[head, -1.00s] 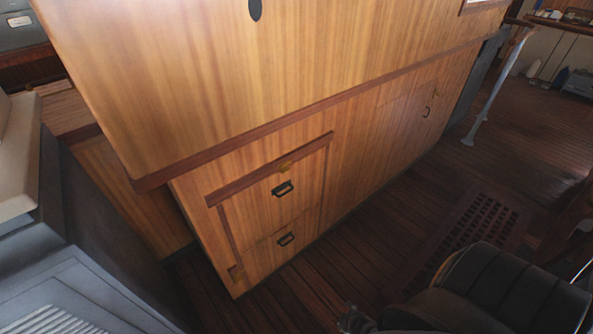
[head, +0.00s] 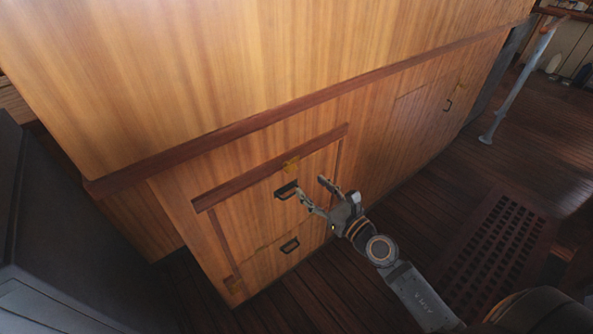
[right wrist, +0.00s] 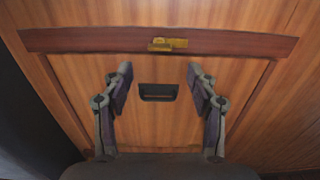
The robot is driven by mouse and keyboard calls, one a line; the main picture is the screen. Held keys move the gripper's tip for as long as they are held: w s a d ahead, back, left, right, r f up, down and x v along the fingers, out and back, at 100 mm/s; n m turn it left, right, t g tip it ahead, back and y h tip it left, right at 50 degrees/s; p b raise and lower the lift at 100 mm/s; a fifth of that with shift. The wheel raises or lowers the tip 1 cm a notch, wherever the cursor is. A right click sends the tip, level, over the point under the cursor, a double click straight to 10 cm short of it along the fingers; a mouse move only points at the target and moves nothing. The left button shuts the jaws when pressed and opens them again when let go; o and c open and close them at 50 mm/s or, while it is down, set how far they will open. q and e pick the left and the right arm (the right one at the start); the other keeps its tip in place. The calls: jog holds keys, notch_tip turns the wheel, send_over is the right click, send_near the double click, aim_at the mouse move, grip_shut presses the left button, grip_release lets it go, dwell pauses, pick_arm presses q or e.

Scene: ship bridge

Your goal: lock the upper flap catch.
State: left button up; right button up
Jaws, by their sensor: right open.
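The upper flap catch (head: 291,165) is a small brass piece on the dark red-brown rail (head: 240,181) above the upper flap. It also shows in the right wrist view (right wrist: 167,44), near the middle of the rail. The upper flap (right wrist: 158,120) is wood with a black recessed handle (right wrist: 158,92) and looks closed. My right gripper (head: 313,190) is open and empty in front of the flap. In the right wrist view its fingers (right wrist: 160,80) stand either side of the handle, below the catch. Whether they touch the flap is unclear. My left gripper is out of view.
A floor grating (head: 495,245) and a grey post (head: 520,85) are on the right. A dark grey console (head: 45,230) stands at the left.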

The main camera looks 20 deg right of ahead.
aim_at(293, 170)
jog(key=x, duration=0.7)
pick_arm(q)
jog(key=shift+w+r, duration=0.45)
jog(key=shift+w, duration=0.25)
pick_arm(e)
jog(key=shift+w+a+f, duration=0.1)
jog(key=shift+w+a, duration=0.15)
jog(key=shift+w, duration=0.4)
jog(key=shift+c, duration=1)
pick_arm(q)
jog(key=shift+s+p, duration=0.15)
jog(key=shift+p, duration=0.15)
pick_arm(e)
jog(key=c, duration=0.9)
